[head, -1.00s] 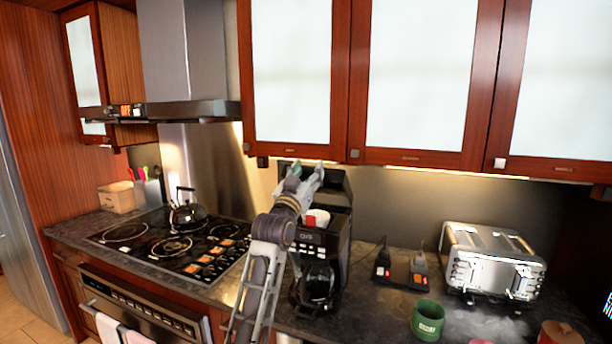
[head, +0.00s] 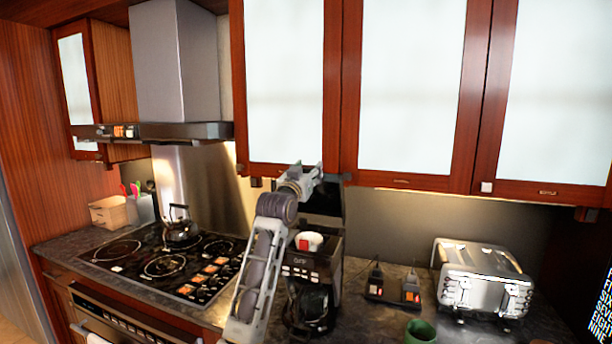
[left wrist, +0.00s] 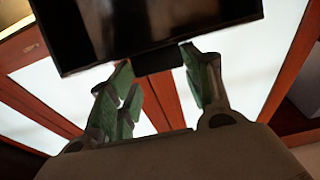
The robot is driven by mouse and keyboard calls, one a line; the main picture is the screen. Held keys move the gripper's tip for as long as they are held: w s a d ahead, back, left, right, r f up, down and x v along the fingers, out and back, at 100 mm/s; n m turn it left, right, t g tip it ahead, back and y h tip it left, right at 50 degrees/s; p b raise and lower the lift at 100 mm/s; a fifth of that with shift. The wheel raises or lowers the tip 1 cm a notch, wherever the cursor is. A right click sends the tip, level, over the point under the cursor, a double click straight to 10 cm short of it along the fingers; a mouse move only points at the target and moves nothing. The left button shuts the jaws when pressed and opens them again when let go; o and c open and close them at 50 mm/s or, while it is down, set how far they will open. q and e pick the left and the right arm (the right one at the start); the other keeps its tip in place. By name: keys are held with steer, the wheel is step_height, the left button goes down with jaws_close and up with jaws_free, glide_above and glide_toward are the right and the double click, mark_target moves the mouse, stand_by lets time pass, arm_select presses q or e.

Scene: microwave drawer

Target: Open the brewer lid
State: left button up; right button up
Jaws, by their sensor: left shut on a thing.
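The black brewer (head: 328,268) stands on the counter right of the stove, with a glass carafe low in its front. Its lid (head: 325,200) is raised and stands up at the back, so the white basket (head: 308,241) inside the top shows. My left gripper (head: 306,176) is at the lid's upper edge and shut on it. In the left wrist view the lid is a dark panel (left wrist: 140,28), with a small tab between the green-padded fingers (left wrist: 158,85). The gripper hides part of the lid in the head view. My right gripper is not in view.
Wall cabinets (head: 405,90) hang close above the lid and gripper. A kettle (head: 180,225) stands on the stove (head: 165,262) at left. A toaster (head: 483,278), two small dark devices (head: 376,282) and a green mug (head: 420,332) are at right.

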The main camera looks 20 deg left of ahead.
arm_select(q)
steer(key=shift+w+r+g+p, duration=0.35)
steer(key=shift+w+r+g, duration=0.35)
steer(key=shift+w+r, duration=0.7)
steer(key=shift+w+r+g, duration=0.2)
steer(key=shift+w+g, duration=0.2)
steer(key=shift+w, duration=0.35)
steer(key=o, duration=1.4)
steer(key=shift+s, duration=0.1)
steer(key=shift+o, duration=0.2)
steer(key=shift+f, duration=0.1)
steer(key=shift+f, duration=0.1)
steer(key=s, duration=1.2)
